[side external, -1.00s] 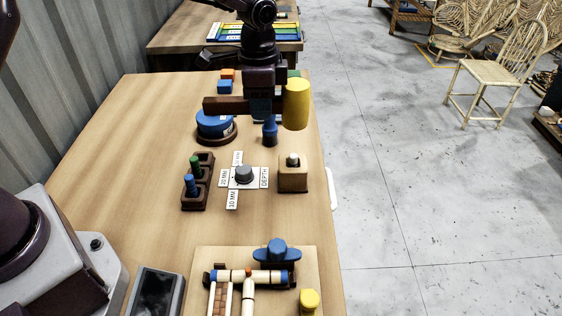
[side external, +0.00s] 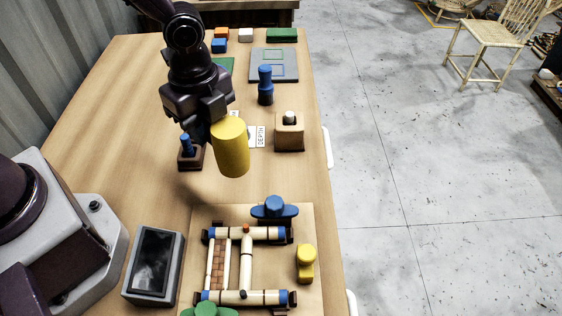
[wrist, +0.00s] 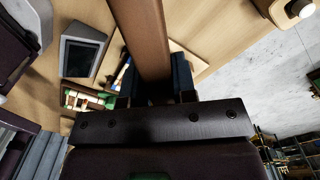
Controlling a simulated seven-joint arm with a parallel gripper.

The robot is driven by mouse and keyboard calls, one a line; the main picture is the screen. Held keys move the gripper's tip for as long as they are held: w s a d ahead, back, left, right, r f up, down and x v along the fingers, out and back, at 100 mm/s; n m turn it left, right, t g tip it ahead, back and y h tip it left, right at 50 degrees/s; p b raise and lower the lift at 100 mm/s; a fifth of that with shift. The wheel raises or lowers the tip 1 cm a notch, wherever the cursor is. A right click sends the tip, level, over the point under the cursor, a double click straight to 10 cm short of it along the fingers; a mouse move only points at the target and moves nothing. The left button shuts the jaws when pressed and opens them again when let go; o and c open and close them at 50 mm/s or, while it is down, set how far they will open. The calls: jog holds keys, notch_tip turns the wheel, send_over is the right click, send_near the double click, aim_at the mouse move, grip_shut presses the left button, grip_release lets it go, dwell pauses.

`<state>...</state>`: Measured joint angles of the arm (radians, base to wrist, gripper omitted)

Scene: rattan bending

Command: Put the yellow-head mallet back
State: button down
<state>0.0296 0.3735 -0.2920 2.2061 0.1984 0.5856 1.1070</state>
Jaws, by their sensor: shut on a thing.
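The mallet has a thick yellow cylindrical head (side external: 231,150) and a brown handle. In the side external view the head hangs over the middle of the table, tilted, and hides part of the cards behind it. My gripper (side external: 203,128) is shut on the handle, just left of the head in that view. In the wrist view the brown handle (wrist: 143,38) runs up between the two dark fingers (wrist: 155,84). The head cannot be made out in the wrist view. The mallet is held clear of the table.
A dark rack with a blue peg (side external: 186,145) is close below my gripper. A wooden block (side external: 289,136) and an upright blue tool (side external: 265,86) stand right and behind. The frame board (side external: 320,288) and tablet (side external: 153,264) are in front. Bare table lies at left (side external: 110,120).

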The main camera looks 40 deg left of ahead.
jog(key=w+d+f, duration=0.1)
jog(key=w+f, duration=0.1)
jog(key=w, duration=0.1)
jog(key=w+d+f, duration=0.1)
jog(key=w+f, duration=0.2)
jog(key=w, duration=0.1)
jog(key=w+d+f, duration=0.1)
jog(key=w+f, duration=0.2)
jog(key=shift+w+d+f, duration=0.1)
jog(key=shift+w, duration=0.25)
jog(key=shift+w+d+f, duration=0.1)
jog(key=shift+w+f, duration=0.05)
jog(key=shift+f, duration=0.8)
jog(key=shift+w+f, duration=0.15)
jog(key=shift+f, duration=0.75)
jog(key=shift+f, duration=0.45)
jog(key=c, duration=0.9)
grip_release()
